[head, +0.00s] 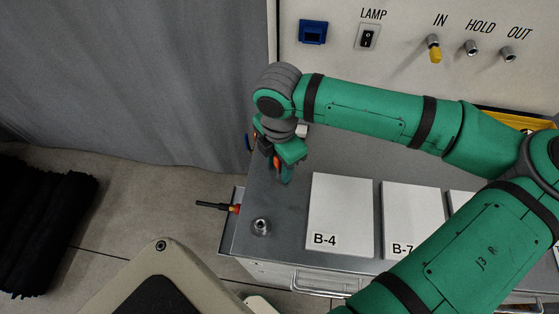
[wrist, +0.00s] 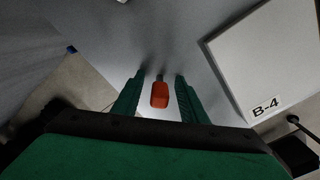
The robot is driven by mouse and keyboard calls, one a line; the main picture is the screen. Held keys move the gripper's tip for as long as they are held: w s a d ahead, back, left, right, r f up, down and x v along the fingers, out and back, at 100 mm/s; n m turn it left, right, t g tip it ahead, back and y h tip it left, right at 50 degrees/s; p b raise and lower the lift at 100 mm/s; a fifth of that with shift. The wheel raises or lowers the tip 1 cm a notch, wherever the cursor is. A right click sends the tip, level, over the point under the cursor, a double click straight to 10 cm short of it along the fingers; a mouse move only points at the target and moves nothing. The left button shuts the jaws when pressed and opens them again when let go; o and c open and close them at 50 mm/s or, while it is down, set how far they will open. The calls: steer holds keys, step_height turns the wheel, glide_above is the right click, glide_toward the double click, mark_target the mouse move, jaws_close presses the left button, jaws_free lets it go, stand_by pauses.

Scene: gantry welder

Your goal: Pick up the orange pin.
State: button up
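The orange pin (wrist: 159,95) shows in the wrist view between the two green fingers of my gripper (wrist: 158,88), with a visible gap on each side. It has a rounded orange head, and a short grey part shows at its far end. In the head view a bit of orange (head: 276,162) shows at the fingers of my gripper (head: 284,172), which points down over the left part of the grey bench top. The fingers are apart and do not appear to touch the pin. The arm partly hides the pin in the head view.
A white panel marked B-4 (head: 341,215) lies right of my gripper, with panel B-7 (head: 412,220) beyond it. A round metal fitting (head: 261,227) sits near the front left. A black-handled item (head: 214,206) sticks out at the left edge. A switch panel (head: 400,55) stands behind.

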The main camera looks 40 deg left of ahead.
steer(key=shift+c, duration=0.6)
jaws_close()
steer(key=shift+r, duration=0.1)
